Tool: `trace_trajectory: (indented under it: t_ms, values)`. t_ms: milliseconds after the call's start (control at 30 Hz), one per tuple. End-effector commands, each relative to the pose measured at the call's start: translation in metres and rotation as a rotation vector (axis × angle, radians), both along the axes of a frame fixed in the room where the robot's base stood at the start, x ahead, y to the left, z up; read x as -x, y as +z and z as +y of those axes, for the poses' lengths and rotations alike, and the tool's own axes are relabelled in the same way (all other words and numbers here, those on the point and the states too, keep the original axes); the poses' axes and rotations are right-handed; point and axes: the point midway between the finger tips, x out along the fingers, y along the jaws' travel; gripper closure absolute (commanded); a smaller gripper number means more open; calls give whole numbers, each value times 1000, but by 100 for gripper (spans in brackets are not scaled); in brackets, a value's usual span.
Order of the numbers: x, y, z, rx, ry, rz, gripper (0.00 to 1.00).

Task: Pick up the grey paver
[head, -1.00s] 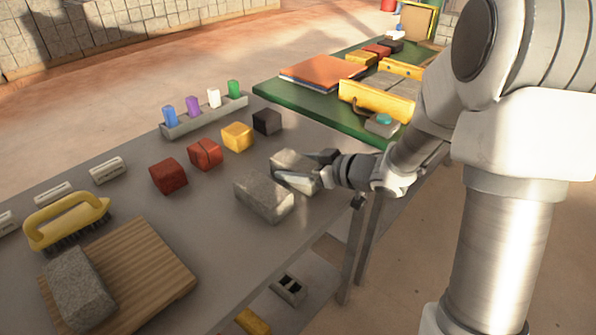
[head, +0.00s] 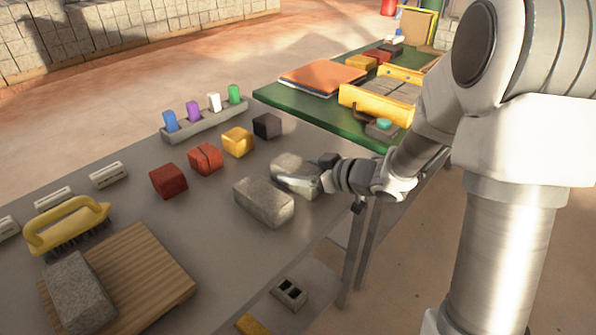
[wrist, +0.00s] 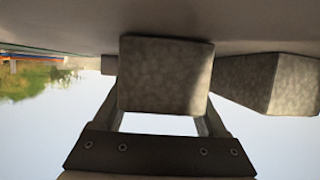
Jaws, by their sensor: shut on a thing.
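A grey paver (head: 290,165) with a mottled face is on the grey table, near its right edge. My gripper (head: 306,172) reaches it from the right and is shut on it. In the wrist view the held grey paver (wrist: 165,75) sits between my two fingers, up against the table surface; I cannot tell whether there is a gap. A second grey block (head: 264,200) lies just left and in front of it, and it also shows in the wrist view (wrist: 268,84). My fingers hide part of the held paver.
Red (head: 168,181), split red (head: 205,159), yellow (head: 237,142) and black (head: 267,126) blocks stand in a row behind. A peg rack (head: 205,120) is farther back. A wooden board (head: 150,270) with another grey block (head: 80,290) and a yellow brush (head: 65,222) are left.

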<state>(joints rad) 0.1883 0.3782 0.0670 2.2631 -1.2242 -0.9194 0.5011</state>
Motion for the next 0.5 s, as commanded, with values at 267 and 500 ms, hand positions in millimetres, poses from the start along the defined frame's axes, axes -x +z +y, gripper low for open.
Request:
trace_trajectory:
  t_ms: [267, 500]
  values:
    - [-1, 29, 0, -2, 0, -8, 100]
    - [-1, 52, -14, -1, -3, -6, 100]
